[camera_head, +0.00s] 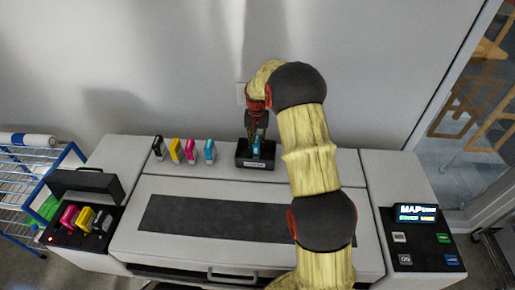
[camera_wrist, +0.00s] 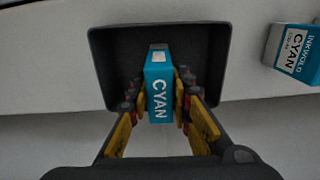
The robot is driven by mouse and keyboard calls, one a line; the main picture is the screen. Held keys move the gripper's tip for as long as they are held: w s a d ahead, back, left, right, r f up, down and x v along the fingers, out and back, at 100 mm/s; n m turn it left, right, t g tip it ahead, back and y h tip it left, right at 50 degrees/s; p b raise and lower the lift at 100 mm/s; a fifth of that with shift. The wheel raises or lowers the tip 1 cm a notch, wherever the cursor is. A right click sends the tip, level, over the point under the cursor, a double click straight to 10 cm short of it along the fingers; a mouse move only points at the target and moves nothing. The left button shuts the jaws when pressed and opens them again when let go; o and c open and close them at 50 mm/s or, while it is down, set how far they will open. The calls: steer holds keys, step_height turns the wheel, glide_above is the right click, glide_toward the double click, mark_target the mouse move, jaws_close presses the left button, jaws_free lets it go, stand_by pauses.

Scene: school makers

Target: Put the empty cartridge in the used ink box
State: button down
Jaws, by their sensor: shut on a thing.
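My gripper (camera_wrist: 160,100) is shut on a cyan cartridge (camera_wrist: 158,72), its fingers on both sides of it. In the wrist view the cartridge shows the word CYAN and sits over or in the open black box (camera_wrist: 106,55); I cannot tell whether it touches the floor of the box. In the head view the black box (camera_head: 243,161) with a pale label stands on the back ledge of the printer, and the cyan cartridge (camera_head: 256,148) shows at its opening below my gripper (camera_head: 257,137). My fingers are partly hidden there.
Black (camera_head: 158,147), yellow (camera_head: 175,150), magenta (camera_head: 191,150) and another cyan cartridge (camera_head: 210,151) stand in a row left of the box. An open cartridge bay (camera_head: 60,236) at the printer's left holds several cartridges. A control panel (camera_head: 420,240) is at the right. A wall stands close behind.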

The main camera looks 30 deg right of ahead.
steer(key=shift+s+a+f, duration=0.15)
steer(key=shift+f, duration=0.45)
steer(key=shift+s+a+r, duration=0.2)
steer(key=shift+a+r, duration=0.05)
steer(key=shift+a, duration=0.05)
steer(key=shift+w+d+f, duration=0.15)
steer(key=c, duration=2)
jaws_free()
steer(key=shift+d, duration=0.1)
steer(key=shift+c, duration=0.2)
steer(key=shift+o, duration=2.1)
